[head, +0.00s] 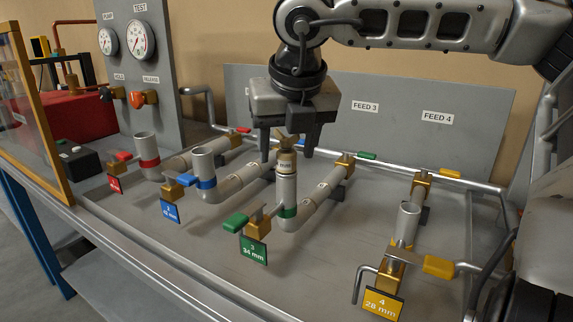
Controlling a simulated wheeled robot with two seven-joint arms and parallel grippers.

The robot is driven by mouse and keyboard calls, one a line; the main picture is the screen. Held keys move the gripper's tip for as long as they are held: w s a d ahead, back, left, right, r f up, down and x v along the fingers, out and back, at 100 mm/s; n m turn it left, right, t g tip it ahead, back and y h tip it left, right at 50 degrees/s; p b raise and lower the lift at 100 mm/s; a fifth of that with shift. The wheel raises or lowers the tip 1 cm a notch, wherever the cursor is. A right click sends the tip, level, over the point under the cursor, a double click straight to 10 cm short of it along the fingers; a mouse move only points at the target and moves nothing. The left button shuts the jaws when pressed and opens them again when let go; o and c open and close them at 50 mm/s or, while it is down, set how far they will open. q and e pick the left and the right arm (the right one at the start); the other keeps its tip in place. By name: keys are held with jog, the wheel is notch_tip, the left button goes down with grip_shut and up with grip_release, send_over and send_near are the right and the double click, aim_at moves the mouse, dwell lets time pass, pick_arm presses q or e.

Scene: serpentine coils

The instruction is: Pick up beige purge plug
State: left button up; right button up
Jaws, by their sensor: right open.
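The beige purge plug (286,165) sits upright in the top of the green-banded vertical pipe (287,190) of coil 3. It has a small printed label and a brass-coloured winged top. My right gripper (288,154) points down over the plug. Its fingers are open, one to each side of the plug's top, and it does not hold the plug. Whether a finger touches it cannot be told. My left gripper is not in view.
A grey panel (390,135) rises behind. A gauge board (140,70) stands at back left.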

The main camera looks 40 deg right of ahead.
jog(key=shift+x, duration=0.75)
grip_shut()
jog(key=shift+r, duration=0.15)
